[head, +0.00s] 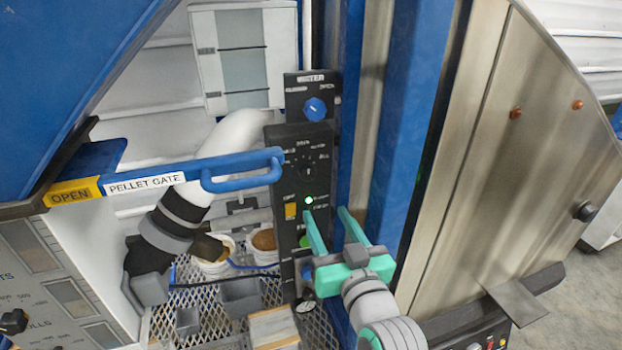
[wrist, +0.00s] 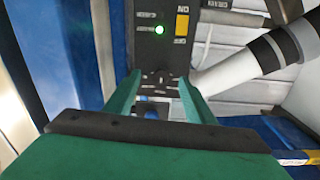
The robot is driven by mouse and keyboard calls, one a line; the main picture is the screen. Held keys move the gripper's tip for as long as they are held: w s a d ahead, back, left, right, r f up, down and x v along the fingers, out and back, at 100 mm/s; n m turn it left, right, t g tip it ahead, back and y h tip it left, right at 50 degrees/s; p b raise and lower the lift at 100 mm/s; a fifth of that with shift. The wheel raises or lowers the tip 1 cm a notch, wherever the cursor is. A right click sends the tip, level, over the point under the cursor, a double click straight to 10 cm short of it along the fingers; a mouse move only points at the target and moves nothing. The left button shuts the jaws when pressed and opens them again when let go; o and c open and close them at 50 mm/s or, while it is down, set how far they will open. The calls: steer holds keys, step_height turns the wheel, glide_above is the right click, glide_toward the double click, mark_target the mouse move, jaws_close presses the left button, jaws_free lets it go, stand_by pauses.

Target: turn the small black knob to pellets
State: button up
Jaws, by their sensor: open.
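The upright black control panel (head: 318,225) carries a small black knob (head: 304,161) with pale labels around it. The labels are too small to read, and the knob's pointing direction is unclear. My gripper (head: 324,212) has two green fingers, open and empty. In the head view its fingertips are below the dial, near a lit green lamp (head: 309,200). In the wrist view the panel appears upside down, and the dial markings (wrist: 160,80) show between the fingertips of my gripper (wrist: 160,77). I cannot make out contact with the knob.
A blue knob (head: 315,109) sits above the panel. A blue pellet gate handle (head: 243,168) reaches across from the left, close to the panel. An orange switch (head: 291,211) is beside the lamp. A blue post (head: 398,130) stands right. Buckets (head: 264,240) are below left.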

mark_target(309, 175)
steer(key=shift+n+y, duration=0.3)
steer(key=shift+n, duration=0.3)
steer(key=w+a+r, duration=0.1)
steer(key=w, duration=0.2)
steer(key=w+a+r, duration=0.1)
steer(key=w, duration=0.2)
steer(key=w+a+r, duration=0.1)
steer(key=w, duration=0.3)
steer(key=shift+a+r, duration=0.15)
steer(key=shift+a, duration=0.05)
steer(key=c, duration=1.1)
steer(key=shift+o, duration=0.2)
